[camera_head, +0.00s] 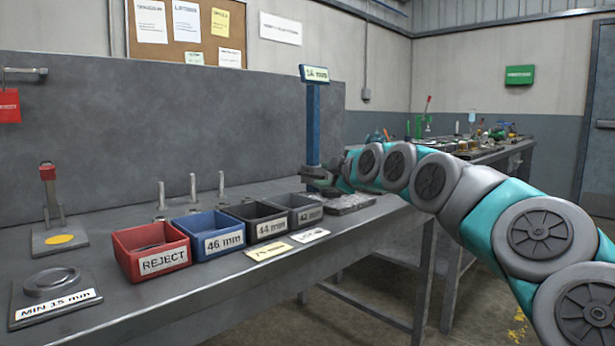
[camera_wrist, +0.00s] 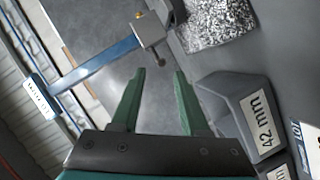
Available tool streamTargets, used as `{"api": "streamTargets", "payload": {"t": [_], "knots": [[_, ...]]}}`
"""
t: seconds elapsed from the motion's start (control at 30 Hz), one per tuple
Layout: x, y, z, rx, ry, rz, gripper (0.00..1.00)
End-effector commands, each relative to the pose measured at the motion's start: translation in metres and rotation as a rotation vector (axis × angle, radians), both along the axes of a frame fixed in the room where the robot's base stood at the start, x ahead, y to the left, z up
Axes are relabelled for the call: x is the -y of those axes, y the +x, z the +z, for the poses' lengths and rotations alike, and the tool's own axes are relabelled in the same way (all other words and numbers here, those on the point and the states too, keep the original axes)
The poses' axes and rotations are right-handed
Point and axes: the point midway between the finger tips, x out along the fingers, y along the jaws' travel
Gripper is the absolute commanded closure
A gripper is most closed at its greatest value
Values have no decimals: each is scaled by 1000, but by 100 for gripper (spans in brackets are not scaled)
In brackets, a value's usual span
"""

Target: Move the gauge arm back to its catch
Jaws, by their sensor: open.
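A blue upright post (camera_head: 313,125) with a small sign on top stands at the back of the bench. In the wrist view the blue post (camera_wrist: 100,68) slants across the upper left and meets a grey block (camera_wrist: 150,29) with a small brass-coloured knob and a dark pin. This looks like the gauge; I cannot tell which part is its arm or where its catch is. My gripper (camera_wrist: 160,72) is open, with nothing between its green fingers, and the block lies beyond its tips. In the head view my gripper (camera_head: 322,178) is by the post's foot, partly hidden by my wrist.
A speckled plate (camera_wrist: 217,25) lies beside the block. Red REJECT (camera_head: 150,250), blue 46 mm (camera_head: 222,240), dark 44 mm (camera_head: 270,228) and grey 42 mm (camera_head: 308,215) bins line the bench front. Upright pegs stand behind them. A red-topped lever (camera_head: 50,195) stands far left.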

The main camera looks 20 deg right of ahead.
Motion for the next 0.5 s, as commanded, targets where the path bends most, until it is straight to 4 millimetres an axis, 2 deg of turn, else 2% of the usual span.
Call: {"api": "streamTargets", "payload": {"t": [0.3,0.5], "knots": [[-2,44,-11,-3,0,1,55],[-2,64,-14,-2,2,0,55]]}}
